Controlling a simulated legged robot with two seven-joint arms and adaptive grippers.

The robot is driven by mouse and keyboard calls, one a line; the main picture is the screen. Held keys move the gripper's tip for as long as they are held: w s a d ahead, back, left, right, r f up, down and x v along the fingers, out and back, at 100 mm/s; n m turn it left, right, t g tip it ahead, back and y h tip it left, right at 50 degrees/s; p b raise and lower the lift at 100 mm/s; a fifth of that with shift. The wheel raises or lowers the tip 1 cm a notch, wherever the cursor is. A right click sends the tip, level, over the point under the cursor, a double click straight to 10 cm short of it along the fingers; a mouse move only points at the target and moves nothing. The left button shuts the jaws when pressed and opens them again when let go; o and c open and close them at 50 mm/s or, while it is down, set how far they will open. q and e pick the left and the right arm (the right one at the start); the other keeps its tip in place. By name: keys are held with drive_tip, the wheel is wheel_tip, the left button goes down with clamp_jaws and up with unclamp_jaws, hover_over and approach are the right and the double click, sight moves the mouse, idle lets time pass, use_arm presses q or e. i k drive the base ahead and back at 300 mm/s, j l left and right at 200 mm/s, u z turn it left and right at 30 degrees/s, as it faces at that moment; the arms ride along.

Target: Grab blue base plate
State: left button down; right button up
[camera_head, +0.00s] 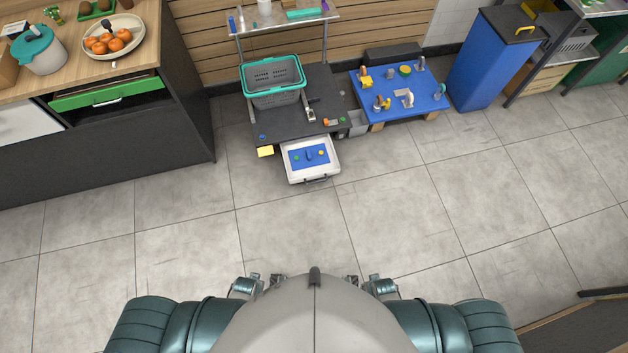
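A small blue plate (298,162) with a few small coloured parts on it lies in a white open drawer or tray (292,177) under the front of a dark bench. A larger blue board (421,106) with several coloured pieces and upright parts stands to its right, on wooden supports. I cannot tell which of the two is the base plate. My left gripper (257,284) and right gripper (371,285) show only as small grey parts beside my body at the bottom. Both are well apart from the blue plates, and their fingers are too small and hidden to read.
The dark bench (275,124) carries a grey basket with a teal rim (273,82). A counter with a green drawer (105,94) stands left. A tall blue bin (485,65) stands right. The tiled floor (390,215) between me and the bench is clear.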

sight(308, 156)
drive_tip(key=z, duration=0.3)
drive_tip(key=i+j+z, duration=0.25)
drive_tip(key=j+z, duration=0.3)
drive_tip(key=i+j+z, duration=0.25)
drive_tip(key=k+j, duration=0.1)
